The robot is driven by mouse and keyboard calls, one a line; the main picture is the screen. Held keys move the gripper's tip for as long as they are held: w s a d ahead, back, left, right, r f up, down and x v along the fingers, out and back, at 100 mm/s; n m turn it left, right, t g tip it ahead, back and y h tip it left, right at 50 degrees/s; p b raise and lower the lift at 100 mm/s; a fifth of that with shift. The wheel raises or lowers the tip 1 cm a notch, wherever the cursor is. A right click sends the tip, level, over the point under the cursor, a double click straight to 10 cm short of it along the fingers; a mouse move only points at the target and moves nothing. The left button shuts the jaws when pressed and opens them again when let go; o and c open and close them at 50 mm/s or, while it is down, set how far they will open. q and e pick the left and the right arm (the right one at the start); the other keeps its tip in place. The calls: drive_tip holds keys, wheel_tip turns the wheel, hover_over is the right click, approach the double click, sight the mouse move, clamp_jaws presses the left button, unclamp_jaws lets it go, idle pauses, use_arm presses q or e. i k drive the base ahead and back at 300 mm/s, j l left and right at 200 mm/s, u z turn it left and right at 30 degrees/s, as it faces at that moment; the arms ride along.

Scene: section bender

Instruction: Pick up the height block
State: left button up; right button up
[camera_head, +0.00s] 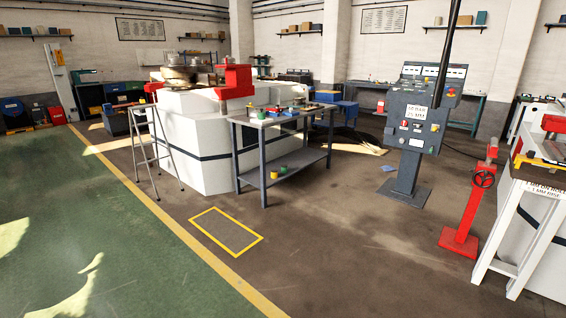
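No height block can be told for sure at this distance. Several small coloured items, blue, red and yellow, lie on top of the grey work table (254,122) in the middle of the view, and any of them is too small to identify. A green item (284,169) and a yellow item (274,175) sit on the table's lower shelf. Neither of my grippers is in view.
A large white machine (205,150) with red parts stands behind the table. A grey control console (410,135) and a red stand (466,220) are to the right, with a white-legged table (510,235) at the right edge. The floor in front, with a yellow-outlined rectangle (212,238), is clear.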

sight(271, 113)
drive_tip(key=i+z, duration=0.1)
drive_tip(key=i, duration=2.8)
drive_tip(key=i+l+u, duration=0.15)
drive_tip(key=i, duration=1)
